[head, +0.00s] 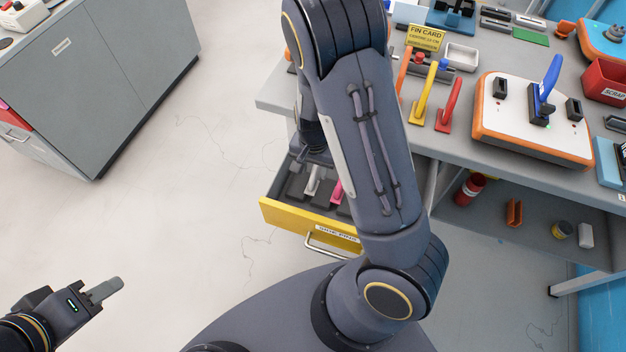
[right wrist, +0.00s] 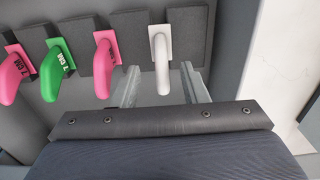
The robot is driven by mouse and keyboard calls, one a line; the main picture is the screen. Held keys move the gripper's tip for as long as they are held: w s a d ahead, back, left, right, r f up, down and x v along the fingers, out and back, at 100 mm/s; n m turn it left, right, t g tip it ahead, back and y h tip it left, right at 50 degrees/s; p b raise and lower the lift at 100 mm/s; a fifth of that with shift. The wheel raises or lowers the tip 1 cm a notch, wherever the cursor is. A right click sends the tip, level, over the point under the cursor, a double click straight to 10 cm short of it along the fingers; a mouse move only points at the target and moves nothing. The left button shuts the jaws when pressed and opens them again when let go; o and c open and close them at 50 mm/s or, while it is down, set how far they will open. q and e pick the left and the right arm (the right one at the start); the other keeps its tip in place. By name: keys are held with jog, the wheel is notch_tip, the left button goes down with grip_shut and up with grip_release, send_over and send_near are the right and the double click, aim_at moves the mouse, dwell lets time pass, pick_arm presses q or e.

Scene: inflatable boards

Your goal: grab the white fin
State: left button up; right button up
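The white fin (right wrist: 161,60) stands in a dark foam slot at the right end of a row of fins in the right wrist view. It also shows in the head view (head: 313,181), inside the open yellow-fronted drawer (head: 290,222). My right gripper (right wrist: 160,85) is open, its two fingers apart on either side of the white fin in the picture; I see no contact. In the head view my right arm hides most of that gripper. My left gripper (head: 115,287) is over bare floor at lower left, and its finger gap cannot be made out.
Pink fins (right wrist: 105,65) and a green fin (right wrist: 56,70) stand left of the white one. The workbench (head: 470,175) above the drawer carries coloured fins, a white board (head: 520,120) and a red scrap bin (head: 605,82). A grey cabinet (head: 110,70) stands left; floor between is clear.

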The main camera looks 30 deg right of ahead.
aim_at(314, 173)
notch_tip(314, 173, down, 5)
jog(key=shift+w+r, duration=0.1)
jog(key=shift+w, duration=0.05)
grip_shut()
